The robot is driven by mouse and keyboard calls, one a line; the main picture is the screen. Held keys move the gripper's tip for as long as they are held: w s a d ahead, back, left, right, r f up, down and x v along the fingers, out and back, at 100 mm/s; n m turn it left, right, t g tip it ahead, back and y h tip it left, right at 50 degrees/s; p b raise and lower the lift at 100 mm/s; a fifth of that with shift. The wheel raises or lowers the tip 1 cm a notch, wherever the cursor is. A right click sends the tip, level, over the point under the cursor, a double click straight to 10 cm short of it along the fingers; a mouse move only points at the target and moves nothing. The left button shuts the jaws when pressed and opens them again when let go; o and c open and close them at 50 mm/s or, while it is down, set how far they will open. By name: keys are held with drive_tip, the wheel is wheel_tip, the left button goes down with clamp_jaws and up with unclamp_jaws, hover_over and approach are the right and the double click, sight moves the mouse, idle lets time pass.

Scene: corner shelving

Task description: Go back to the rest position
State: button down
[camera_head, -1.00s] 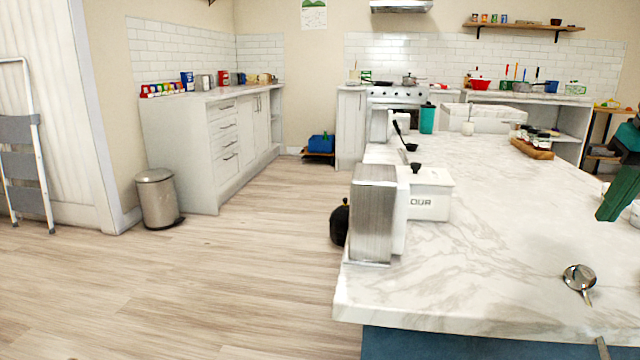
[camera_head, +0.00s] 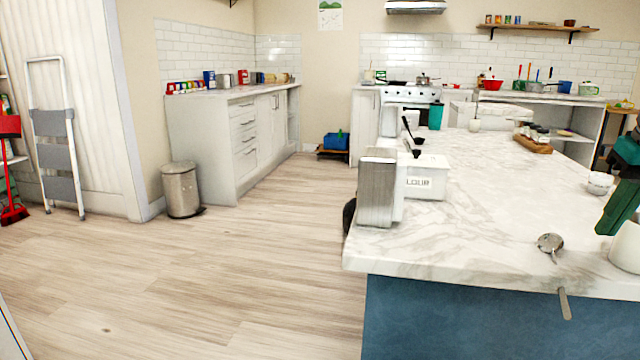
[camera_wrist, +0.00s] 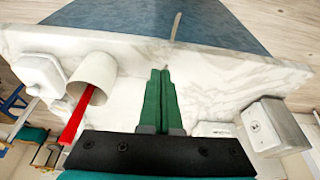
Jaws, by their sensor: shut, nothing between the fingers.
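My gripper (camera_wrist: 164,72) shows in the wrist view as two long green fingers pressed together, with nothing between them. It is over the white marble counter (camera_wrist: 215,75). In the head view, part of my green gripper (camera_head: 622,205) shows at the right edge, above the marble counter (camera_head: 480,215); its tips are near a white container (camera_head: 626,248).
A bin (camera_head: 182,190) and stepladder (camera_head: 58,150) stand left. The floor (camera_head: 200,270) between is clear.

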drive_tip(key=s+a+f+n+g, duration=0.1)
drive_tip(key=s+a+f, duration=0.1)
drive_tip(key=a+f, duration=0.6)
drive_tip(key=s+a+f+n+g, duration=0.2)
drive_tip(key=a+f, duration=0.5)
drive_tip(key=a, duration=0.3)
drive_tip(key=s+a+f+g, duration=0.1)
drive_tip(key=s+a+f, duration=0.2)
drive_tip(key=s+f, duration=0.5)
drive_tip(key=s+a+f+g, duration=0.1)
drive_tip(key=s+a+f, duration=0.3)
drive_tip(key=s+f, duration=0.3)
drive_tip(key=shift+s+a+f+m+y, duration=0.3)
drive_tip(key=shift+s+f+m+y, duration=0.1)
drive_tip(key=shift+f, duration=0.25)
